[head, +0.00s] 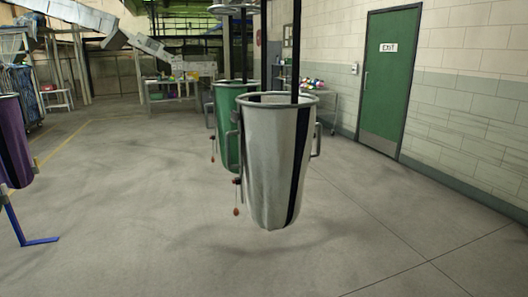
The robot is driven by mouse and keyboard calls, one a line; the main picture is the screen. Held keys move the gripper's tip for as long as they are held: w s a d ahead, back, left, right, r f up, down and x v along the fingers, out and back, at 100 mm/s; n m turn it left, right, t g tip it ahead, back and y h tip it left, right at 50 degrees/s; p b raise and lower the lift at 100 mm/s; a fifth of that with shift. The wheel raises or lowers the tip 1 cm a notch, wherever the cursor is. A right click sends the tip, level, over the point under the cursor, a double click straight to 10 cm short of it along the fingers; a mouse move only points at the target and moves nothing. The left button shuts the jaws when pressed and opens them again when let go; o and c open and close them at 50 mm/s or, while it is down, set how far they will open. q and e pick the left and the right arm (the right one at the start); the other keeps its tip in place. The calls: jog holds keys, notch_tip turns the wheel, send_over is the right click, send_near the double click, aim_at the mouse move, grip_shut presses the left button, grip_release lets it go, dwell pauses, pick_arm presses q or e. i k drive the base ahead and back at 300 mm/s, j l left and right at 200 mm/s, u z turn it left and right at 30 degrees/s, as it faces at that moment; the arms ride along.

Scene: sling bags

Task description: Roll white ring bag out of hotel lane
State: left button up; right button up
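The white ring bag (262,170) hangs in the middle of the head view, roughly upright, with its lower end above the floor. It has a grey ring rim at the top, a dark vertical stripe and a grey side handle (316,140). A dark bar or strap (296,45) runs up from its ring out of view. A cord with a small reddish knob (236,211) hangs at its left side. A green bag (224,115) with a similar ring hangs close behind it, partly hidden. Neither of my grippers shows in the head view.
A purple bag (12,145) is cut off at the left edge, with a blue bracket-like foot (40,241) below it. A green exit door (389,85) is in the right wall. Tables stand at the back. The floor in front and at right is clear.

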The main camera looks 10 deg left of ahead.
aim_at(276, 131)
jog(key=i+j+z, duration=0.15)
jog(key=z, duration=0.2)
jog(key=i+j+z, duration=0.1)
jog(key=j+z, duration=0.25)
jog(key=i+j+z, duration=0.1)
jog(key=j+z, duration=0.25)
jog(key=l, duration=0.15)
